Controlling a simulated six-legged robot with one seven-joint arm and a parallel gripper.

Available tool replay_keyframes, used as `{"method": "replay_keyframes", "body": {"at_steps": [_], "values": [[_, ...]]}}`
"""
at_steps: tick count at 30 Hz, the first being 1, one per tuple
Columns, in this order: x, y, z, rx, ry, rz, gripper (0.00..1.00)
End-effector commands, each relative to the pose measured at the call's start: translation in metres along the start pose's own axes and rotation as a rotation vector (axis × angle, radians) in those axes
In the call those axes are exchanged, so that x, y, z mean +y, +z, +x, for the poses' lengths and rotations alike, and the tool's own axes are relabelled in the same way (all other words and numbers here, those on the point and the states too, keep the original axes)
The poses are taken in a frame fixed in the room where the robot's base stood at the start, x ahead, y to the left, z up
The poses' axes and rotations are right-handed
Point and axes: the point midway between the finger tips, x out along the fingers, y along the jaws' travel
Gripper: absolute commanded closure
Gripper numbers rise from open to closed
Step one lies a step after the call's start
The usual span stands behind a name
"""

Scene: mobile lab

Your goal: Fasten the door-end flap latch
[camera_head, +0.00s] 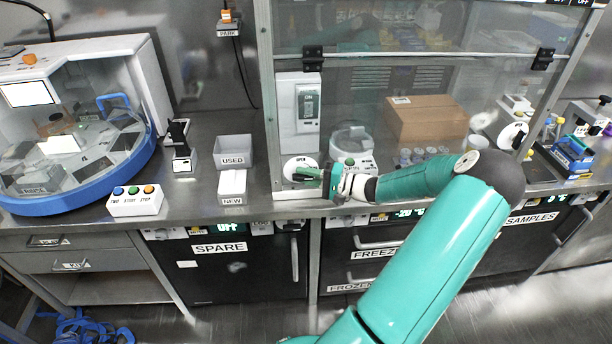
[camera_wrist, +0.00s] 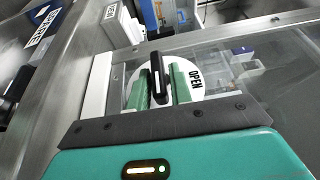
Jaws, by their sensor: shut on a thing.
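A round white latch dial (camera_head: 297,164) marked OPEN sits at the lower left corner of the clear hood front. In the wrist view the dial (camera_wrist: 206,84) lies behind the fingers, with OPEN to the right of its black handle (camera_wrist: 158,72). My gripper (camera_head: 314,178) is at this dial. In the wrist view my gripper's green fingers (camera_wrist: 162,88) stand on either side of the black handle and are shut on it. In the head view the gripper hides part of the dial and the handle.
A second white dial (camera_head: 513,136) is at the hood's right end. Behind the clear front (camera_head: 380,85) are a cardboard box (camera_head: 427,118) and several jars. USED (camera_head: 233,151) and NEW (camera_head: 232,184) boxes and a centrifuge-like machine (camera_head: 75,120) stand to the left.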

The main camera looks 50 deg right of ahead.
Motion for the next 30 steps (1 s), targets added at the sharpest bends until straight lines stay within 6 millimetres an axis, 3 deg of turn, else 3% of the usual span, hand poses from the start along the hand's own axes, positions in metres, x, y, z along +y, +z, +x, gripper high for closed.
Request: {"method": "replay_keyframes", "body": {"at_steps": [12, 13, 15, 25, 30], "values": [[0.000, 0.001, 0.001, -0.004, -0.008, 0.003, 1.00], [0.000, 0.001, 0.001, -0.004, -0.008, 0.004, 0.75], [0.000, 0.001, 0.001, -0.004, -0.008, 0.003, 0.65], [0.000, 0.000, -0.002, -0.001, -0.006, 0.003, 0.65], [0.001, 0.000, -0.023, 0.001, -0.004, 0.003, 0.65]]}}
